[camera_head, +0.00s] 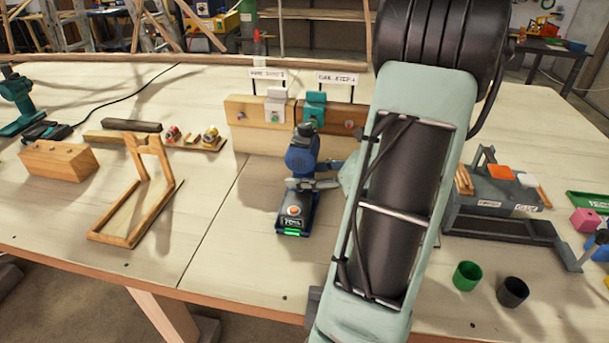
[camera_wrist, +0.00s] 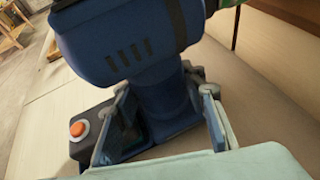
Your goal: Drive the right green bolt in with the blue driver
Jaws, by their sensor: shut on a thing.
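The blue driver (camera_head: 301,160) is upright in my gripper (camera_head: 313,183), in front of the wooden boards. Its dark battery foot (camera_head: 294,212) has an orange button and a green light and is low over or on the table; I cannot tell which. In the wrist view, the fingers of my gripper (camera_wrist: 165,118) close around the handle of the blue driver (camera_wrist: 125,45).
A wooden frame (camera_head: 135,208) and a drilled block (camera_head: 58,161) are at left. A grey tool stand (camera_head: 500,195), a green cup (camera_head: 467,276) and a black cup (camera_head: 512,292) are at right. The front middle table is clear.

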